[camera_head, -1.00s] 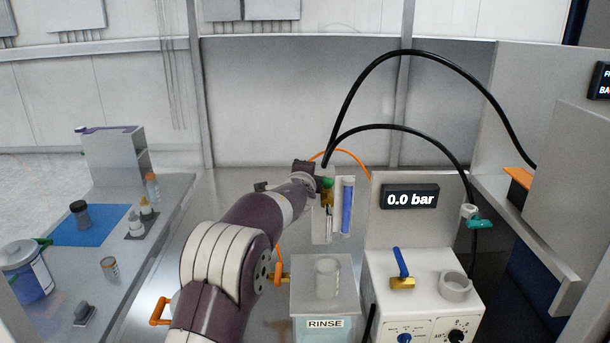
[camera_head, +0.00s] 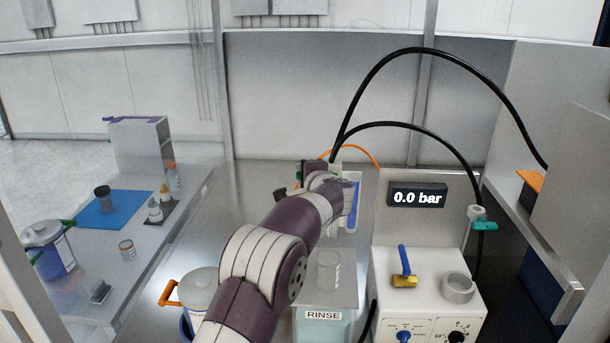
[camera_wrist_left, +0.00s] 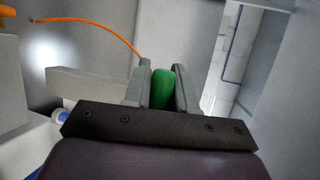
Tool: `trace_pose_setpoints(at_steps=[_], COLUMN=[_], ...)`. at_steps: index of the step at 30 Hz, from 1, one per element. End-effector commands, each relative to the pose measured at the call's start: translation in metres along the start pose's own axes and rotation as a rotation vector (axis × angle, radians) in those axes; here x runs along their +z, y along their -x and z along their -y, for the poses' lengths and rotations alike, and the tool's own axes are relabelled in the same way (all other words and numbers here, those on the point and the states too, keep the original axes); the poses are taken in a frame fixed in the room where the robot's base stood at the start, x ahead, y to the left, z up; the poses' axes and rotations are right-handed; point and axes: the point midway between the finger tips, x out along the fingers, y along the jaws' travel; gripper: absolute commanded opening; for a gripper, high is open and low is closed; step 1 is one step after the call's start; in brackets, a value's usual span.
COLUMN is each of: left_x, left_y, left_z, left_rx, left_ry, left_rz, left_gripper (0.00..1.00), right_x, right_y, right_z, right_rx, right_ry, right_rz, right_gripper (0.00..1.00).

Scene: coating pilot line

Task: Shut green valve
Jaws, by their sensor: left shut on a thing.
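The green valve handle (camera_wrist_left: 163,88) sits between the two grey fingers of my left gripper (camera_wrist_left: 162,84) in the left wrist view. The gripper is shut on it, with one finger along each side. In the head view my left gripper (camera_head: 317,170) is at the upright panel behind the rinse box, and my wrist hides the valve body and most of the handle. The handle's angle to its pipe cannot be told. My right gripper is not in view.
A rinse box (camera_head: 324,316) holding a clear beaker stands below my arm. To its right are a blue-handled brass valve (camera_head: 404,268), a 0.0 bar display (camera_head: 417,195) and a teal-handled valve (camera_head: 484,226). Black hoses arch above. A pot (camera_head: 200,283) stands left of my arm.

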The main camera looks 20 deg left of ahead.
Motion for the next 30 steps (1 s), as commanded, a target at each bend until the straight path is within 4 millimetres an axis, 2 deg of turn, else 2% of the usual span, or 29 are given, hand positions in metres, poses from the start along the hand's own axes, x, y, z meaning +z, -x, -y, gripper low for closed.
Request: trace_pose_setpoints(at_steps=[14,15,17,26,30], left_x=[0.001,0.001,0.001,0.001,0.000], left_y=[0.000,0.000,0.000,0.001,0.013], left_z=[-0.003,-0.003,-0.003,-0.002,-0.004], left_rx=[0.007,0.007,0.006,0.003,0.002], left_ry=[0.004,0.004,0.004,0.005,0.006], left_rz=[0.021,0.021,0.021,0.019,0.017], left_gripper=[0.00,0.28,0.46,0.46,0.46], right_x=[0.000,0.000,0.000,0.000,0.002], right_y=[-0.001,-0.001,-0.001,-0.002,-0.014], right_z=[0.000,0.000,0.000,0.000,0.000], right_rx=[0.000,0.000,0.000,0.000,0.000], right_ry=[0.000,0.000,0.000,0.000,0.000], right_rz=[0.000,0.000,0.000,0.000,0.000], right_gripper=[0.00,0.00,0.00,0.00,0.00])
